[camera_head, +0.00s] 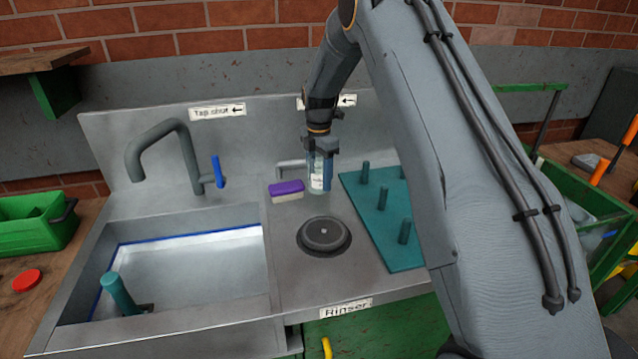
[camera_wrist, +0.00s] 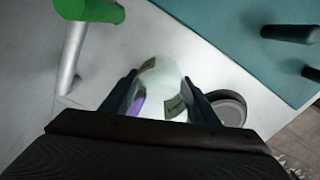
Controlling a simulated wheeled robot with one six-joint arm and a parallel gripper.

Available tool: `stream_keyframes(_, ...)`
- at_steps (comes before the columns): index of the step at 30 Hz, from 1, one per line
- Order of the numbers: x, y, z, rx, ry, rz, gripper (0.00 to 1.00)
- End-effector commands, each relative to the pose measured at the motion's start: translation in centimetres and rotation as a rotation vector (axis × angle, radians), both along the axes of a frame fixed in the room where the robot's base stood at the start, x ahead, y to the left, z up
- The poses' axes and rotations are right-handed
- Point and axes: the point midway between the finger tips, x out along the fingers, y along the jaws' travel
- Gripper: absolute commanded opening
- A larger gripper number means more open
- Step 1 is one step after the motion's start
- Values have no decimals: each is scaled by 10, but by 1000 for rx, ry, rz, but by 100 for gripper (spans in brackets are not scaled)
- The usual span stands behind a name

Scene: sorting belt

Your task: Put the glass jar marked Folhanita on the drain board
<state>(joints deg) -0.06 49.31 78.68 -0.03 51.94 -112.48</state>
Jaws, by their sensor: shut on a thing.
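My gripper (camera_head: 320,152) points down over the steel counter and is shut on a clear glass jar (camera_head: 317,180). The jar has a pale label, too small to read. In the wrist view the jar (camera_wrist: 160,88) sits between the two fingers (camera_wrist: 160,100), with a dark label patch on its side. It is upright, and I cannot tell whether its base touches the counter. The drain board (camera_head: 376,222) is the teal board with upright pegs, just right of the jar. It also shows in the wrist view (camera_wrist: 235,45) at the upper right. My arm hides part of its right side.
A purple and white sponge or brush (camera_head: 286,190) lies left of the jar. The round black rinser (camera_head: 324,236) is in front of it. A sink (camera_head: 190,265) with a grey tap (camera_head: 180,150) is at left. A green bin (camera_head: 38,222) stands far left.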

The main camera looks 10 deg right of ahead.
Motion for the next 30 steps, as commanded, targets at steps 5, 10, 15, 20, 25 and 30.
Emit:
stream_keyframes(5, -1, -1, -24, 0, 3, -2, 26)
stream_keyframes(10, 0, -1, -29, 0, -1, -1, 26)
stream_keyframes(15, 0, -1, -30, 0, 0, -1, 26)
stream_keyframes(20, 0, -1, -33, 0, 1, -1, 66)
stream_keyframes(25, 0, -1, -32, 0, 1, -1, 73)
stream_keyframes(30, 0, -1, -32, 0, 1, -1, 73)
